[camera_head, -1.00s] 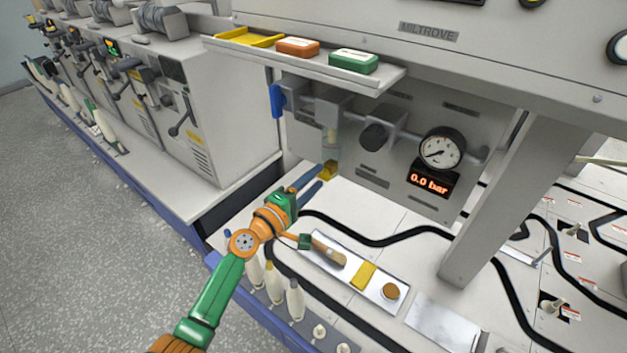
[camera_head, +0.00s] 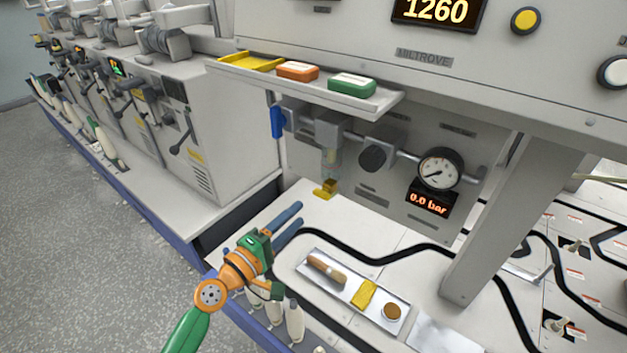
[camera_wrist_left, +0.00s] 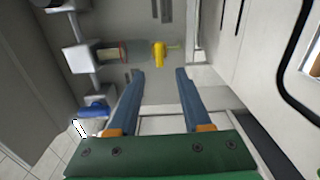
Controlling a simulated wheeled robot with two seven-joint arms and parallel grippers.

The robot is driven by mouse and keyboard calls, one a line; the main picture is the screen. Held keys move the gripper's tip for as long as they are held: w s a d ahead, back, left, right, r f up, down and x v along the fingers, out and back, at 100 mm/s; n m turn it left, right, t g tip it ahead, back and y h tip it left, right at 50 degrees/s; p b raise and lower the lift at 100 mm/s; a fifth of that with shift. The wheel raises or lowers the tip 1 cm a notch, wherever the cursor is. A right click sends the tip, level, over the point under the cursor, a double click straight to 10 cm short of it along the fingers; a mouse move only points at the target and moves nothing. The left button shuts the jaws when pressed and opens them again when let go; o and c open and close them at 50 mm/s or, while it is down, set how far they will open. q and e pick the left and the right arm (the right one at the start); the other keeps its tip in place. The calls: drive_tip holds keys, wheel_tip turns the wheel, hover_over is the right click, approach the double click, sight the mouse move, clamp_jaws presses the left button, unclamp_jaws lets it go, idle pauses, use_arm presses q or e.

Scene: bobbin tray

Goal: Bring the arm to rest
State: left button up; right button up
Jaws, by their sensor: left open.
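My left gripper (camera_head: 287,222) is open and empty, its two blue fingers apart, above the near left part of the white worktop. In the left wrist view the open fingers (camera_wrist_left: 160,75) point toward a yellow drain piece (camera_wrist_left: 159,54) under a clear bowl (camera_wrist_left: 112,52), with a clear gap to them. In the head view the yellow piece (camera_head: 325,189) sits beyond the fingertips, below the pipe line. My left arm comes in from the bottom left. My right gripper is not in view.
A metal tray (camera_head: 341,291) with a wooden-handled tool, yellow block and round brown item lies right of the gripper. White bobbins (camera_head: 294,321) stand at the front edge. A gauge (camera_head: 438,169) reads 0.0 bar. A shelf (camera_head: 390,103) and grey post (camera_head: 490,220) overhang the worktop.

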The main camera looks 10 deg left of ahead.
use_arm(q)
drive_tip(key=s+d+f+m+g+y, duration=0.1)
drive_tip(key=s+d+f+m+g, duration=0.2)
drive_tip(key=s+f+m+g, duration=0.35)
drive_tip(key=s+d+f+m+g+y, duration=0.1)
drive_tip(key=s+d+f+m+g, duration=0.2)
drive_tip(key=s+f+m, duration=0.55)
drive_tip(key=s+a+g+y, duration=0.35)
drive_tip(key=s+a, duration=0.25)
drive_tip(key=s, duration=0.3)
drive_tip(key=s+a+f+m+g+y, duration=0.1)
drive_tip(key=s+f, duration=0.1)
drive_tip(key=f, duration=0.7)
drive_tip(key=s+f, duration=0.2)
drive_tip(key=f, duration=0.7)
drive_tip(key=s+a+f+g, duration=0.1)
drive_tip(key=s+a+f, duration=0.1)
drive_tip(key=s+f, duration=0.75)
wheel_tip(320, 180, up, 14)
drive_tip(key=s+p, duration=0.2)
drive_tip(key=p, duration=1.2)
drive_tip(key=shift+a+g, duration=0.15)
drive_tip(key=shift+g, duration=0.15)
